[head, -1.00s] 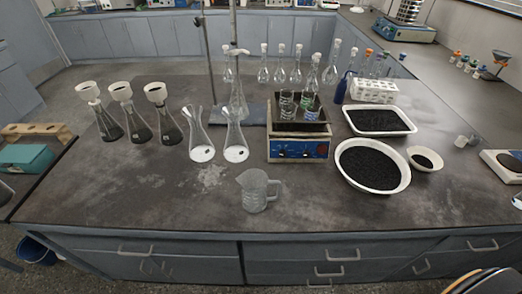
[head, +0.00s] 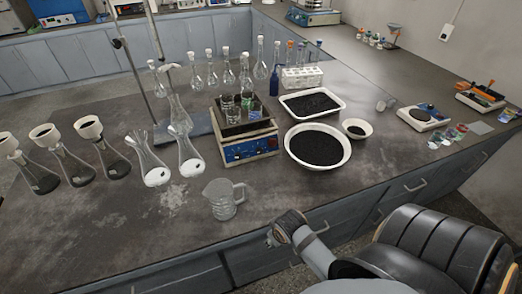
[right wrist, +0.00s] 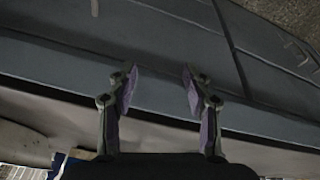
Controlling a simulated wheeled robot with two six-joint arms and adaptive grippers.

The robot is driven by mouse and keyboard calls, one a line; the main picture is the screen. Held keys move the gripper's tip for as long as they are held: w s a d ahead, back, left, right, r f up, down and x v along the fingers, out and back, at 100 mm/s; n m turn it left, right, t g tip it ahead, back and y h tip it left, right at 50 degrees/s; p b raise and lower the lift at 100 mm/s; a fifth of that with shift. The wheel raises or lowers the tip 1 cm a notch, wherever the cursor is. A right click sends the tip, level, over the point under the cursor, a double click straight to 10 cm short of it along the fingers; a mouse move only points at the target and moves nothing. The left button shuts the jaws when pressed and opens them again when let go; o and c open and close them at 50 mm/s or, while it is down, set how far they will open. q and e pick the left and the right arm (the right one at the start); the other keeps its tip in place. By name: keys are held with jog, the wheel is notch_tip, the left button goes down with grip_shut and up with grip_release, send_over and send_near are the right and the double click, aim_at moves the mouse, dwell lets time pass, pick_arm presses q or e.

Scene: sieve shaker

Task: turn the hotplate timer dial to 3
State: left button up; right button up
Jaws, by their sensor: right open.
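The hotplate (head: 250,150) stands on the bench with its blue control panel facing the front edge. It is a beige box with beakers (head: 236,104) in a dark tray on top. Its dial is too small to read. My right arm comes in from the lower right in the head view, ending at the bench's front edge, right of and nearer than the hotplate. My right gripper (right wrist: 160,74) is open and empty in the right wrist view, its purple-padded fingers apart over the cabinet front. My left gripper is out of view.
A glass measuring jug (head: 223,199) stands in front of the hotplate. Conical flasks (head: 155,172) are to the left, a white bowl of black grains (head: 318,147) and a tray (head: 312,103) to the right. Bare bench (head: 350,180) lies right of the jug.

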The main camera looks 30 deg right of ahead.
aim_at(260, 151)
jog(key=w+d+r+t, duration=0.1)
jog(key=w+r, duration=0.1)
jog(key=r, duration=0.1)
jog(key=w+d+r+m+t+h, duration=0.1)
jog(key=w+r, duration=0.1)
jog(key=r, duration=0.1)
jog(key=w+d+r+t, duration=0.1)
jog(key=w+d+r, duration=0.1)
jog(key=r, duration=0.2)
jog(key=shift+d+t+h+p, duration=0.1)
jog(key=shift+t+h+p, duration=0.2)
jog(key=shift+t+h, duration=0.1)
jog(key=w+d+t, duration=0.1)
jog(key=w, duration=0.1)
jog(key=w+d+t, duration=0.1)
jog(key=w, duration=0.1)
jog(key=w+d+r, duration=0.1)
jog(key=shift+w+d+m+t+h, duration=0.25)
jog(key=shift+w+m+t+h, duration=0.15)
jog(key=w+d+t, duration=0.1)
jog(key=w, duration=0.4)
jog(key=w+d+t, duration=0.1)
jog(key=w, duration=0.4)
jog(key=w+d+f+t+y, duration=0.1)
jog(key=w+d, duration=0.1)
jog(key=w, duration=0.3)
jog(key=shift+w+t, duration=0.1)
jog(key=shift+t, duration=0.2)
jog(key=shift+c, duration=0.2)
grip_shut()
